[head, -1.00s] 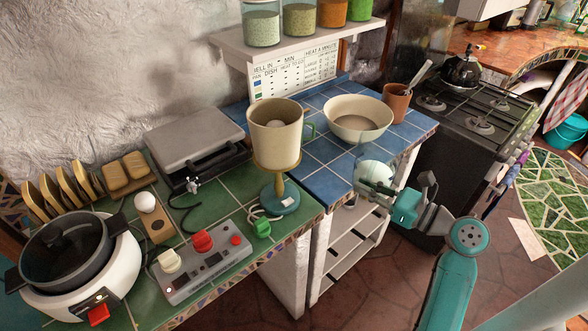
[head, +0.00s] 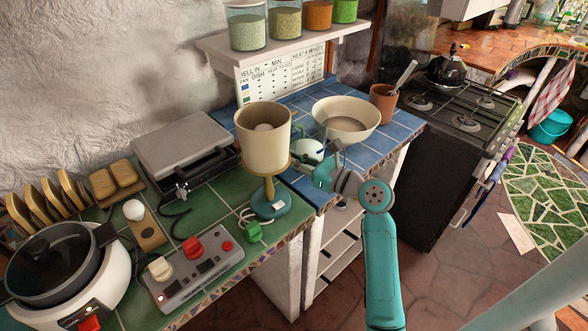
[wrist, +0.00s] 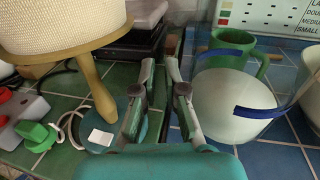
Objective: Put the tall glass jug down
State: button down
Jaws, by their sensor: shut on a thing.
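The tall glass jug (head: 308,151) is see-through with a whitish lower part, and it is at the end of my arm over the blue-tiled counter. In the wrist view the jug (wrist: 235,108) stands out at the right, upright, with blue curved bands on it. My gripper (wrist: 160,75) is shut on the jug, with its fingers just left of the jug's body. The exact grip is hard to see through the clear glass. I cannot tell whether the jug's base touches the tiles (head: 384,148).
A cream vessel on a teal-based stand (head: 263,138) is close on the left. A cream bowl (head: 345,118) and terracotta pot (head: 383,103) stand behind to the right. A green mug (wrist: 232,46) is behind the jug. Bare blue tiles lie in front of the bowl.

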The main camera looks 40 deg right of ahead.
aim_at(294, 170)
jog(key=shift+f, duration=1.7)
jog(key=shift+f, duration=0.1)
jog(key=c, duration=1.2)
grip_release()
jog(key=shift+f, duration=0.1)
jog(key=shift+c, duration=0.2)
jog(key=v, duration=1.2)
